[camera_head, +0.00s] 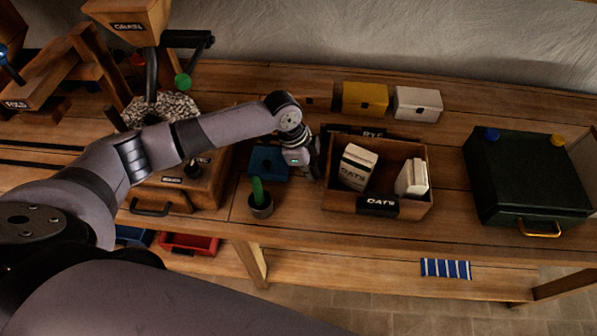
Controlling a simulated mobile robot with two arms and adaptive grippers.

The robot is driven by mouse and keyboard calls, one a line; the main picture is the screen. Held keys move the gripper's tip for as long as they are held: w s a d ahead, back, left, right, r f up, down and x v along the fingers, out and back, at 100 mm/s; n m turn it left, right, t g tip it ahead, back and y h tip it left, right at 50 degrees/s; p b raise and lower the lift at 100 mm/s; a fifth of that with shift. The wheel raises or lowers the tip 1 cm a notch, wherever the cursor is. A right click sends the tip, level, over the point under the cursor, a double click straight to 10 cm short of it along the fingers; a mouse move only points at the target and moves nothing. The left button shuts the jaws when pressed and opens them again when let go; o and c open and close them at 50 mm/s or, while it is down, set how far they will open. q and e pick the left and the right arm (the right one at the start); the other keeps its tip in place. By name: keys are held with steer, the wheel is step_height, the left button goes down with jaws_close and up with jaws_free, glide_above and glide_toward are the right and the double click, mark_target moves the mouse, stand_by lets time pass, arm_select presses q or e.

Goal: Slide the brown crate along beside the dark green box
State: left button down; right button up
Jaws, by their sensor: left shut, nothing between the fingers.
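The brown crate (343,203) is an open wooden box on the bench, right of centre, with an OATS label on its front. It holds white OATS packets (357,167). The dark green box (525,175) stands to its right with its lid closed, and bare bench lies between them. My left gripper (316,168) is shut and empty at the crate's left side, fingers pointing down. I cannot tell whether it touches the crate wall. My right gripper is not in view.
A cactus pot (261,204) and a blue block (268,161) stand left of the crate. Behind it are a yellow box (365,98) and a white box (417,104). A grain mill (152,108) is at left. The bench's front edge is close.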

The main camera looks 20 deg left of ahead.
mark_target(374, 181)
arm_select(q)
steer(key=shift+w+d, duration=0.15)
steer(key=shift+d, duration=0.7)
steer(key=w+d, duration=0.1)
steer(key=d, duration=0.3)
steer(key=w+d, duration=0.1)
steer(key=d, duration=0.3)
steer(key=w+d, duration=0.1)
steer(key=d, duration=0.3)
steer(key=shift+d, duration=0.2)
steer(key=shift+w+d, duration=0.1)
steer(key=shift+d, duration=0.25)
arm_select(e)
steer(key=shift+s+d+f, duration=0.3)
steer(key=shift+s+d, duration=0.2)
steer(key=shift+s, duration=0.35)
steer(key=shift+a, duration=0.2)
arm_select(q)
steer(key=shift+a+r, duration=0.1)
steer(key=shift+a, duration=0.05)
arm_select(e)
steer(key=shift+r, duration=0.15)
